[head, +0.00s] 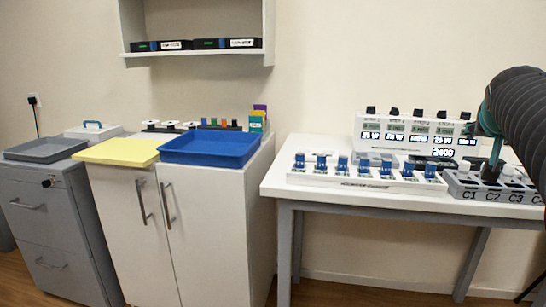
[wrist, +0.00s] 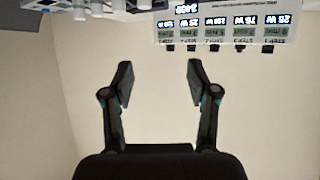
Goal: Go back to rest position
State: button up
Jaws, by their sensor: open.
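My gripper (wrist: 160,82) is open and empty in the wrist view, its two fingers wide apart with only plain wall between them. In the head view my arm comes in from the right edge, and my gripper (head: 492,162) points down over the grey rack with labels C1, C2 and C3 (head: 484,195). I cannot tell the exact height of the fingertips above the rack. The white panel with several small displays (head: 380,152) stands behind it, and it shows upside down at the top of the wrist view (wrist: 195,27).
The white table (head: 285,185) carries a strip of several blue-topped pieces (head: 345,180). To the left, a cabinet (head: 225,210) bears a blue tray (head: 205,160) and a yellow sheet (head: 105,152). A grey tray (head: 45,150) lies on a grey drawer unit (head: 60,250). A shelf (head: 198,53) hangs above.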

jog(key=s+a+f+g+y, duration=0.1)
jog(key=s+a+f, duration=0.15)
jog(key=f, duration=0.25)
jog(key=s+a+f+n+g+y, duration=0.1)
jog(key=s+a+f, duration=0.15)
jog(key=f, duration=0.25)
jog(key=s+a+f+g+y, duration=0.1)
jog(key=a+f, duration=0.3)
jog(key=f, duration=0.1)
jog(key=s+a+f+n+y, duration=0.2)
jog(key=s+a+f, duration=0.4)
jog(key=a, duration=0.4)
jog(key=s+a+f+n+g+y, duration=0.1)
jog(key=s+a+f+n+y, duration=0.1)
jog(key=s+a+f+n, duration=0.2)
jog(key=s+a+f, duration=0.3)
jog(key=s+a, duration=0.2)
jog(key=a, duration=0.1)
jog(key=shift+a+f+g+y, duration=0.15)
jog(key=shift+a+g+y, duration=0.15)
jog(key=shift+y, duration=0.1)
